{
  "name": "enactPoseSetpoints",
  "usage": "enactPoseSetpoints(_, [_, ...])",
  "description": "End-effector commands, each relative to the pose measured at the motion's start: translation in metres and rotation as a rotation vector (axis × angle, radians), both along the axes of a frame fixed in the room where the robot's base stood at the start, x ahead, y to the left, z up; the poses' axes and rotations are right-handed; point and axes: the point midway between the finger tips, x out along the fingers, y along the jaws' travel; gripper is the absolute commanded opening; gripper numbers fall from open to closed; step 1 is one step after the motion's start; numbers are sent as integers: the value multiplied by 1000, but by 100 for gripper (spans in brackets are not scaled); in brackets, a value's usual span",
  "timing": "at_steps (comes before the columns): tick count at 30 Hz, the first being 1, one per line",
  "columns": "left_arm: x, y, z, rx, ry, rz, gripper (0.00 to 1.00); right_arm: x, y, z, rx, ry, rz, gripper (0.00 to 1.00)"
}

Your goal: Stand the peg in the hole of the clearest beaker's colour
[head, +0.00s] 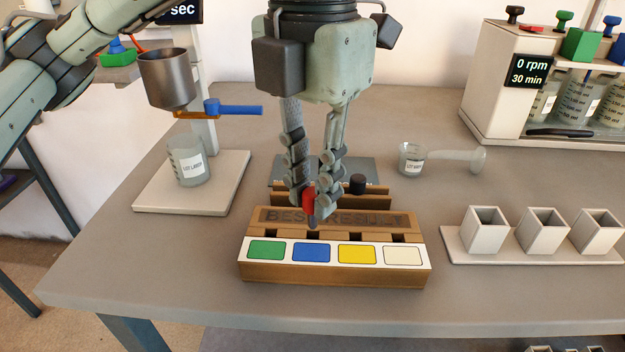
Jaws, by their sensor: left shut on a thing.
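My left gripper (318,203) comes down from the top middle and is shut on the peg (309,199), which has a red upper part and a darker lower end. The peg is roughly upright over the wooden block (335,275) marked "BEST RESULT". Its lower end is near the block's back part; I cannot tell whether it touches or enters anything. The block's front carries green (266,250), blue (311,252), yellow (356,254) and white (403,256) patches. Several beakers (580,97) stand in the machine at the right edge, partly cut off; which is clearest cannot be told.
A labelled beaker (188,161) stands under a metal funnel cup (167,79) at left. A rack of square cups (543,230) is at right. The table front is clear.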

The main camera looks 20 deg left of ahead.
Motion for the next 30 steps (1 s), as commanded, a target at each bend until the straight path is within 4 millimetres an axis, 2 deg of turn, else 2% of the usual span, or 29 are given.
enactPoseSetpoints(30, [0, 0, -25, 0, 0, 0, 0, 0, 0, -24, 0, 0, 0, 40])
